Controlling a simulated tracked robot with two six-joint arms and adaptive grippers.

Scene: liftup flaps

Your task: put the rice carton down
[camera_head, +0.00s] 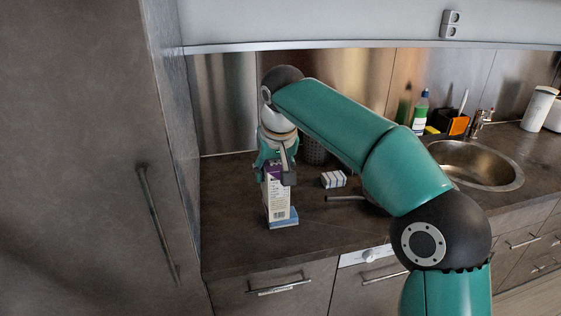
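The rice carton (279,202), white and purple with a blue lower edge, is upright near the left end of the dark countertop. Its base looks at or very close to the counter surface; I cannot tell whether it touches. My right gripper (276,174) points down over the carton, with its fingers on either side of the carton's top. It appears shut on the carton. The gripper hides part of the carton's upper end. My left gripper is not in view.
A small white striped box (333,179) lies right of the carton, and a dark mesh container (315,152) stands behind. The sink (474,165), a bottle (421,112) and an orange item (458,125) are farther right. A tall cabinet (95,160) closes off the left.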

